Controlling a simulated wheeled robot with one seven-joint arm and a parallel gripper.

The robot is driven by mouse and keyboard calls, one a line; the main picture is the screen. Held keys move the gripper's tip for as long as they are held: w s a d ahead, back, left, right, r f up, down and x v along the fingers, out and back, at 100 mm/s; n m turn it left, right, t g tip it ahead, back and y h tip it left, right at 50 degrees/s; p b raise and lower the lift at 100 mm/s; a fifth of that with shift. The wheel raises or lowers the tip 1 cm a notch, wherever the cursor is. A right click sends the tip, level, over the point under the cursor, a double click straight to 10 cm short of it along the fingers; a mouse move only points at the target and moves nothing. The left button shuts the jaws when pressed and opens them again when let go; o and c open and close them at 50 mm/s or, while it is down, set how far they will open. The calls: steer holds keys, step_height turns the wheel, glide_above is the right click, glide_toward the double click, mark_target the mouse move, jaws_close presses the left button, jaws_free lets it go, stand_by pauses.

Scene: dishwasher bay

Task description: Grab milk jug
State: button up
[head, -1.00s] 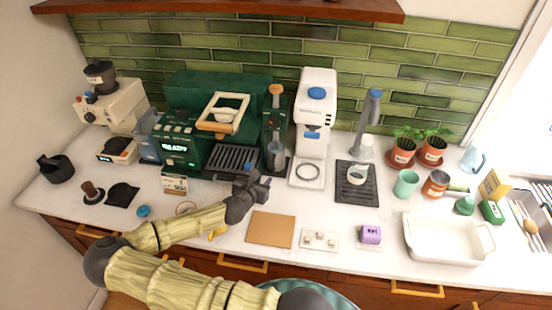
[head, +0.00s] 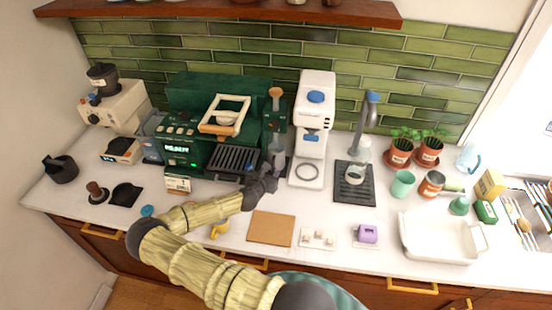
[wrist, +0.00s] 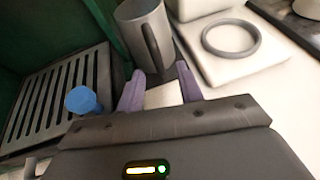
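The grey metal milk jug (wrist: 147,37) stands upright just ahead of my gripper in the wrist view, with its dark handle facing the fingers. In the head view the jug (head: 279,158) is small, beside the right end of the green espresso machine (head: 190,125). My gripper (wrist: 160,86) has its two purple fingers apart, pointing at the lower part of the handle. The handle's lower end shows near the right finger; I cannot tell whether they touch. In the head view my gripper (head: 270,176) sits in front of the jug and partly hides it.
The slotted drip tray (wrist: 62,95) and a blue knob (wrist: 82,100) are close on the left. The white machine (head: 316,125) with its round-ringed base (wrist: 230,40) is close on the right. A brown board (head: 271,228) lies nearer the counter edge.

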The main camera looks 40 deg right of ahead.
steer(key=shift+x, duration=1.2)
jaws_close()
